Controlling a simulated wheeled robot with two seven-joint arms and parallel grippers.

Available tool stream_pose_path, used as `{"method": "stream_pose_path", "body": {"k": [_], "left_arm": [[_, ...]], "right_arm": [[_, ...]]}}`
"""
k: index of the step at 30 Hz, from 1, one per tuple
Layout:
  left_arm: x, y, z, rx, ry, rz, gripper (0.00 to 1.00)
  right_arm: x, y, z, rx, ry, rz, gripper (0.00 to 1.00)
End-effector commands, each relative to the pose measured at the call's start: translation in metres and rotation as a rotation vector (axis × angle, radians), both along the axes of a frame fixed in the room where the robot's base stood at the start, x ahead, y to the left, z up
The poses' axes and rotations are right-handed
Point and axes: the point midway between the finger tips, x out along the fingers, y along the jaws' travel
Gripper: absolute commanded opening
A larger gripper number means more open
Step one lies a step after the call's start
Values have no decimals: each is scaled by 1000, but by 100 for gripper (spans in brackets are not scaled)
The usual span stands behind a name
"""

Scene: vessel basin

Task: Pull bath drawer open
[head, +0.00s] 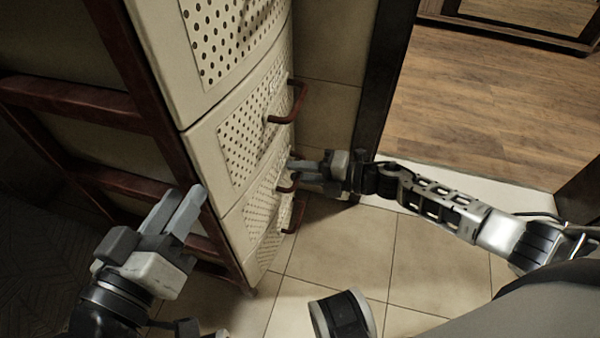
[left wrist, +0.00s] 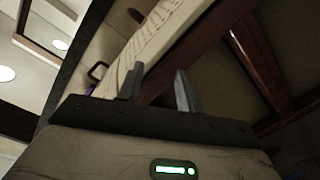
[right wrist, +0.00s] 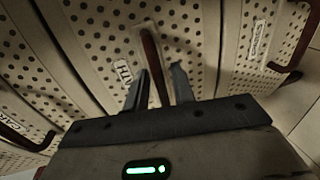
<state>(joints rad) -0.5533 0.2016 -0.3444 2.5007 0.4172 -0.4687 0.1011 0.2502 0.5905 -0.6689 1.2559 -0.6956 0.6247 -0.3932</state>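The cream cabinet has a stack of perforated drawers with red-brown bar handles. An upper handle (head: 289,103) is clear of my grippers, and a lower handle (head: 297,217) is near the cabinet's base. My right gripper (head: 299,165) is at a middle handle (head: 287,187), partly hidden by the fingers. In the right wrist view this handle (right wrist: 150,57) runs down between the two spread fingers; I cannot tell if they touch it. The drawers look shut. My left gripper (head: 190,207) is open and empty, left of the cabinet.
A dark red wooden frame (head: 75,100) stands along the cabinet's left side, close to my left gripper. Tiled floor (head: 345,250) lies open in front of the drawers. A doorway to a wooden floor (head: 480,110) is at the right, with a dark jamb (head: 385,70).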

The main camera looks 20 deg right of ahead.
Motion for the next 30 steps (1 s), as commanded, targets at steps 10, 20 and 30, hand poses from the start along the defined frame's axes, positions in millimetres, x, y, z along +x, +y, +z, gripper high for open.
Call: {"method": "stream_pose_path", "body": {"k": [10, 20, 30], "left_arm": [[0, 0, 6, -15, -11, 0, 36], [0, 0, 5, -11, -10, 1, 36], [1, 0, 5, 9, -8, 5, 36]], "right_arm": [[2, 4, 0, 1, 0, 1, 25], [1, 2, 0, 1, 1, 1, 0], [-22, -31, -1, -2, 4, 1, 0]]}}
